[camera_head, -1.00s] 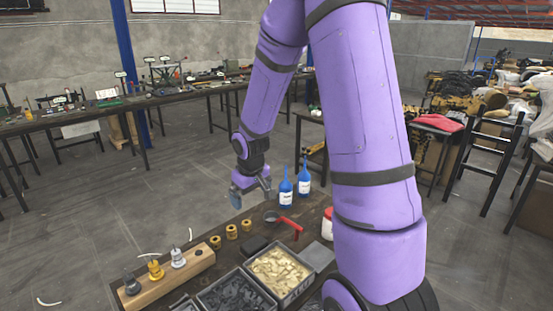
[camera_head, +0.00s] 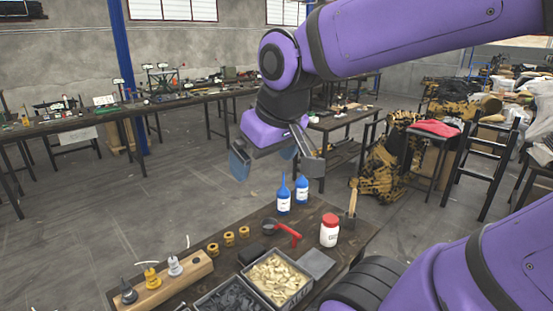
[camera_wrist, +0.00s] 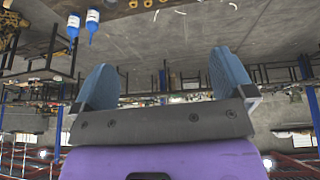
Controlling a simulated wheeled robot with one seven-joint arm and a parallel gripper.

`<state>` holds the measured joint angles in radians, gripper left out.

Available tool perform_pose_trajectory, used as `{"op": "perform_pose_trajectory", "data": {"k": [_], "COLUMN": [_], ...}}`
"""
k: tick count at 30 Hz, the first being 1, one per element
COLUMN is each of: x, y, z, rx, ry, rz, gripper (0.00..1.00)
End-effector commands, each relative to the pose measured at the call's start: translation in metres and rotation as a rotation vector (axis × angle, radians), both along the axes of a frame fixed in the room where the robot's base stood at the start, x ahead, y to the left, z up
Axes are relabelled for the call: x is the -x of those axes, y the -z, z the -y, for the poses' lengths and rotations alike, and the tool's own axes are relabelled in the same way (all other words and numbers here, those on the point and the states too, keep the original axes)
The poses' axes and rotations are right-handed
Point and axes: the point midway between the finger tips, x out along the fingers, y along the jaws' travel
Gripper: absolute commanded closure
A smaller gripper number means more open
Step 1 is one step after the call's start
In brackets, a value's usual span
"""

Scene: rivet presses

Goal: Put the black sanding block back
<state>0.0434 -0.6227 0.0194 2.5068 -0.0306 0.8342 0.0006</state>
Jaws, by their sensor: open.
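A black block (camera_head: 250,254), which looks like the sanding block, lies on the dark workbench (camera_head: 335,245) behind the bin of pale pieces. It is small and partly hidden by the bin. My gripper (camera_head: 264,160) is open and empty, raised in the air behind and above the bench, beyond the blue bottles. In the wrist view my gripper (camera_wrist: 165,82) shows two blue fingers wide apart with nothing between them. The block cannot be made out in the wrist view.
Bins of pale (camera_head: 275,277) and dark parts, brass pieces (camera_head: 229,239) and a wooden rack (camera_head: 190,273) crowd the front.

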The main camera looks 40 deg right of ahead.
Motion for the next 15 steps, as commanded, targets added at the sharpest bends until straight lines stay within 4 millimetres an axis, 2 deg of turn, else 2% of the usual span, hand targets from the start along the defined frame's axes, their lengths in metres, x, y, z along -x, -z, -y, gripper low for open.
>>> {"op": "perform_pose_trajectory", "data": {"k": [3, 6, 15], "x": [0.023, 0.035, 0.042], "y": [-0.009, -0.011, -0.012], "z": [-0.006, -0.009, -0.01], "rx": [-0.024, -0.036, -0.043], "ry": [-0.011, -0.016, -0.019], "rz": [0.027, 0.035, 0.039], "gripper": [0.0, 0.0, 0.0]}}
